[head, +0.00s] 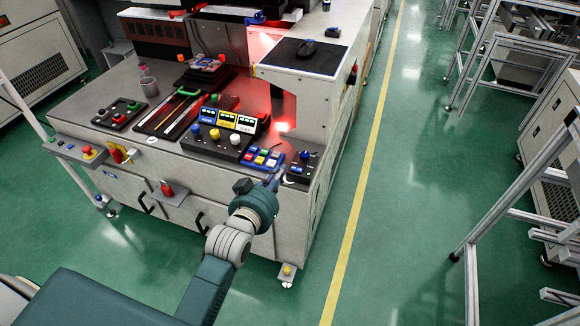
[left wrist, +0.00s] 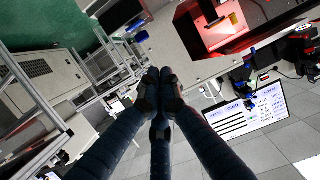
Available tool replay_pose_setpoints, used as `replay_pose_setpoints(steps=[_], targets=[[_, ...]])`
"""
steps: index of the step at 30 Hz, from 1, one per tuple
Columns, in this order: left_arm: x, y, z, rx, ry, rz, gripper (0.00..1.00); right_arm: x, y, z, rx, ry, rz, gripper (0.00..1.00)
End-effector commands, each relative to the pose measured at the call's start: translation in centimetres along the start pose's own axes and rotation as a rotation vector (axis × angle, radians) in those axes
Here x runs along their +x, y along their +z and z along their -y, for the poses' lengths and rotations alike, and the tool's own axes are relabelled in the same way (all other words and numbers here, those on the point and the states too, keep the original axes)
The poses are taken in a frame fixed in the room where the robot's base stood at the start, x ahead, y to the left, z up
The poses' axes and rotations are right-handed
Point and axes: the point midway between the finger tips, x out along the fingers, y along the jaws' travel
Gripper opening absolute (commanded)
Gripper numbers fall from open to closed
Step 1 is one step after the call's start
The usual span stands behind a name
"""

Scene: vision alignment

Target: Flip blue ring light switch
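A small black switch box (head: 302,166) with a blue knob on top stands at the front right corner of the grey machine bench. A blue panel of coloured buttons (head: 263,157) lies just left of it. I cannot tell for sure which of these is the ring light switch. My left gripper (head: 276,178) is at the bench's front edge, in front of and between the two, and seems apart from both. In the left wrist view its dark fingers (left wrist: 158,78) meet at their tips with nothing visible between them. My right gripper is not in view.
A white housing (head: 310,105) rises behind the switch box. The green floor (head: 400,200) to the right is clear.

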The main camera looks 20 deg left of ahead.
Motion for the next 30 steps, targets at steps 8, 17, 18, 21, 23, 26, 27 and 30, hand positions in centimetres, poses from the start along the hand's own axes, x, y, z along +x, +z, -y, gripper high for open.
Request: replay_pose_setpoints(steps=[8, 17, 18, 21, 23, 26, 27, 30], targets=[[5.6, -0.1, 0.0, 0.000, 0.000, -0.001, 0.00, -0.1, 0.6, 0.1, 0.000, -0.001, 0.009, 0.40], [9.5, 2.2, 0.0, -0.001, 0.000, 0.004, 0.00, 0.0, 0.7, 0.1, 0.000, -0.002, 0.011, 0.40], [9.7, 2.6, 0.0, -0.001, 0.000, 0.005, 0.00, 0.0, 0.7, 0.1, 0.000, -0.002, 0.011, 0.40], [9.9, 3.4, 0.0, -0.001, 0.000, 0.002, 0.00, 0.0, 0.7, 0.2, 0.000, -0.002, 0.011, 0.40], [9.9, 3.6, 0.0, 0.000, 0.000, 0.000, 0.00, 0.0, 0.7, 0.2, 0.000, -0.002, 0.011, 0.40], [10.0, 3.9, 0.0, 0.000, 0.000, 0.001, 0.00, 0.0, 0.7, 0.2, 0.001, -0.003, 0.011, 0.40], [10.0, 3.9, 0.0, 0.000, 0.000, 0.001, 0.00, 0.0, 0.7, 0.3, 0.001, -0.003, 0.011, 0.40], [10.0, 3.9, 0.0, 0.000, 0.000, 0.000, 0.00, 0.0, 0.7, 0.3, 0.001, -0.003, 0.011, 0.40]])
